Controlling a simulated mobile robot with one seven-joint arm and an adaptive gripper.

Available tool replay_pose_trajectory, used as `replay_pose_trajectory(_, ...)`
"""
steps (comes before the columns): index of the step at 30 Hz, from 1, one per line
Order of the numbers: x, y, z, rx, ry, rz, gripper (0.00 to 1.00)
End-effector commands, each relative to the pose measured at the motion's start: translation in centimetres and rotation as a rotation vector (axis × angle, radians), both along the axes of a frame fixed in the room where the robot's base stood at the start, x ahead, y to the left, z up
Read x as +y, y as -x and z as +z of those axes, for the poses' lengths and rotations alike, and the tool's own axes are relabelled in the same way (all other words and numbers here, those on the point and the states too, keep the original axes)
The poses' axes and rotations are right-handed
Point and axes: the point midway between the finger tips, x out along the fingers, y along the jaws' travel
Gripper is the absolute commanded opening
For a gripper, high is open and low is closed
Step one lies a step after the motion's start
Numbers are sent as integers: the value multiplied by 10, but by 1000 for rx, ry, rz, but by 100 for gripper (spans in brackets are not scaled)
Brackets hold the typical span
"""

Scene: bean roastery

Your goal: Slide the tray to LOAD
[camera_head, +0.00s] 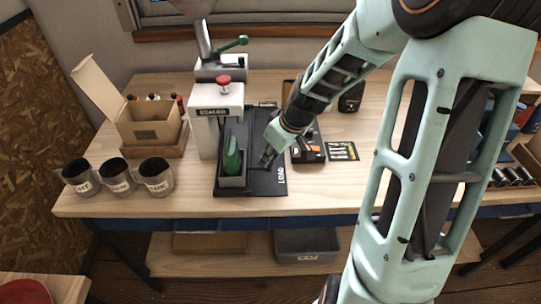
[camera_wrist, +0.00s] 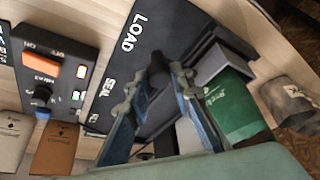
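The grey tray (camera_head: 234,182) sits on the black base plate (camera_head: 262,185), at its front left, about level with the word LOAD near the plate's front right. It carries a green bag (camera_head: 232,157). In the wrist view, the tray's grey wall (camera_wrist: 212,63) and green bag (camera_wrist: 238,110) are at right, and LOAD and SEAL print runs down the base plate (camera_wrist: 165,25). My gripper (camera_head: 268,157) is just right of the tray. Its fingers (camera_wrist: 155,80) are apart, with a dark upright knob (camera_wrist: 157,74) between their tips. I cannot tell whether they touch it.
A grey press with a red knob (camera_head: 223,80) stands behind the tray. A switch box (camera_head: 308,148) is right of the base plate. Several labelled metal cups (camera_head: 118,176) and an open carton (camera_head: 148,125) are at left. The table front right of the plate is clear.

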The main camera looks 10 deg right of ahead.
Motion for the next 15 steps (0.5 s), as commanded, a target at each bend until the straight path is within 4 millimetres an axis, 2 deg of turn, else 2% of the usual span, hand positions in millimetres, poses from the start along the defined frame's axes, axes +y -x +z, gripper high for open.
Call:
replay_pose_trajectory(1,1,4,-2,11,-3,3,25)
replay_pose_trajectory(5,1,4,-2,10,-2,3,38)
replay_pose_trajectory(15,0,3,2,6,-1,1,38)
